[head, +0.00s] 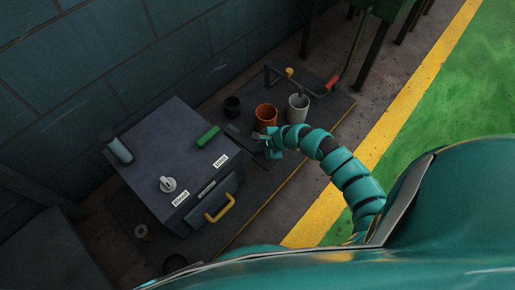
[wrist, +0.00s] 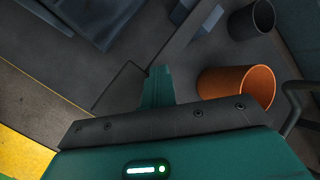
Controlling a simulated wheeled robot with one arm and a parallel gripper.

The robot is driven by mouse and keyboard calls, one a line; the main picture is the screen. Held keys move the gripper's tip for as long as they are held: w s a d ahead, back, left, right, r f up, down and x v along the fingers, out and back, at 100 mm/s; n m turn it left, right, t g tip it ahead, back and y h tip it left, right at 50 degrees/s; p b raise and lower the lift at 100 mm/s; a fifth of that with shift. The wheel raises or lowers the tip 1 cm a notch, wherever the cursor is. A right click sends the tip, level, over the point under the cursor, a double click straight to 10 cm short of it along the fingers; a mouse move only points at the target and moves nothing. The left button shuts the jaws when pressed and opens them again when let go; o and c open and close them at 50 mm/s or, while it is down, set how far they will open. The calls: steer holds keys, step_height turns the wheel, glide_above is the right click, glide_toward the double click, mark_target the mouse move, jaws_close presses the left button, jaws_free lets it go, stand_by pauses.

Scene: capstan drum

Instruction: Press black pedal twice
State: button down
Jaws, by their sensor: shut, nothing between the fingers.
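My gripper (head: 270,148) is low over the dark floor plate, between the grey box and the orange cup. In the wrist view its teal fingers (wrist: 157,76) are shut together and empty. A dark flat plate that looks like the black pedal (wrist: 120,86) lies just left of the fingertips in the wrist view. The fingers partly cover its edge, and I cannot tell whether they touch it.
The grey box (head: 165,150) has a white knob (head: 168,184), green block (head: 208,138) and yellow handle (head: 219,207). A red-gripped lever (head: 331,82) rises behind.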

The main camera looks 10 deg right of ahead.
steer(key=shift+s+d+f+b, duration=0.15)
steer(key=shift+s+f+b, duration=0.05)
steer(key=shift+f+b, duration=0.4)
steer(key=shift+s+d+f+b, duration=0.1)
steer(key=shift+s+f+b, duration=0.2)
steer(key=shift+f, duration=0.4)
steer(key=shift+s+d+f+b, duration=0.1)
steer(key=shift+d+f+b, duration=0.05)
steer(key=shift+f+b, duration=0.45)
stand_by(1.3)
steer(key=shift+w+r, duration=0.1)
steer(key=shift+w+a+r+p, duration=0.15)
steer(key=shift+w+r, duration=0.05)
steer(key=shift+r, duration=0.35)
steer(key=shift+w+a+r+p, duration=0.15)
steer(key=shift+r, duration=0.35)
steer(key=shift+w+a+r+p, duration=0.15)
steer(key=shift+w+r, duration=0.05)
steer(key=shift+r, duration=0.35)
steer(key=shift+w+a+r+p, duration=0.15)
steer(key=shift+w+r+p, duration=0.1)
steer(key=shift+r, duration=0.7)
steer(key=shift+w+a+r+p, duration=0.15)
steer(key=shift+w+r+p, duration=0.05)
steer(key=shift+r, duration=0.75)
steer(key=shift+f, duration=0.1)
steer(key=shift+s+d+f+b, duration=0.2)
steer(key=shift+s+f+b, duration=0.1)
steer(key=shift+f+b, duration=0.15)
